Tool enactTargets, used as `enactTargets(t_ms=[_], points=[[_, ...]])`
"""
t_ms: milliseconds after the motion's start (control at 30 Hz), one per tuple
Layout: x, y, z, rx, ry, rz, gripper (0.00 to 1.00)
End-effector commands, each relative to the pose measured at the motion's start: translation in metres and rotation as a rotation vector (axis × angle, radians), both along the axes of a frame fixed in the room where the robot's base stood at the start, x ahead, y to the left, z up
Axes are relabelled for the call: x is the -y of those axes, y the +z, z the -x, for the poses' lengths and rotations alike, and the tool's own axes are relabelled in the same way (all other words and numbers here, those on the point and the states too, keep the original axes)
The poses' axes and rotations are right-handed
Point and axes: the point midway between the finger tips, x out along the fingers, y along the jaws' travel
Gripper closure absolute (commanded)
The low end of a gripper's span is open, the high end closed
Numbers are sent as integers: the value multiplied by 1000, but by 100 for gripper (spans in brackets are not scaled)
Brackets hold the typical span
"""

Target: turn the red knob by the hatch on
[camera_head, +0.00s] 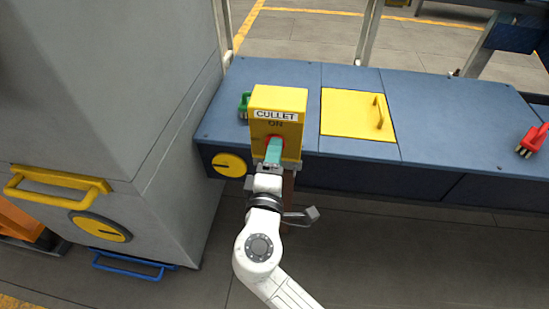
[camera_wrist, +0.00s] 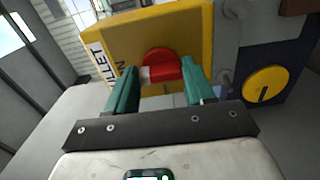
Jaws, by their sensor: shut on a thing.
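The red knob (camera_wrist: 163,63) is on the front of a yellow box (camera_head: 277,101) labelled "CULLET" and "ON", which also shows in the wrist view (camera_wrist: 190,22). My gripper (camera_head: 273,146) is at the box front, its two teal fingers on either side of the knob in the wrist view (camera_wrist: 158,80). It is shut on the knob. The fingers hide most of the knob in the head view, and its exact angle is hard to tell. The yellow hatch (camera_head: 345,115) lies closed in the bench top, right of the box, with a handle on its right side.
The blue bench (camera_head: 440,115) runs to the right. A yellow dial (camera_head: 229,165) is on the bench front. A grey cabinet (camera_head: 110,70) stands close on the left.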

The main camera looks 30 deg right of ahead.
Motion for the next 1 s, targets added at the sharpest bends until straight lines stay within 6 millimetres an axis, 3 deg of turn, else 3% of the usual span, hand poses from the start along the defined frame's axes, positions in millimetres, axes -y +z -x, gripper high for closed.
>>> enactTargets(t_ms=[200, 233, 500, 767, 1000], points=[[1, -2, 1, -3, -2, -3, 77], [1, -2, 1, -3, -2, -3, 46], [0, -1, 0, -2, -1, -1, 21], [-1, 0, 1, -1, 0, 0, 21], [-19, 0, 26, -4, 4, 0, 21]])
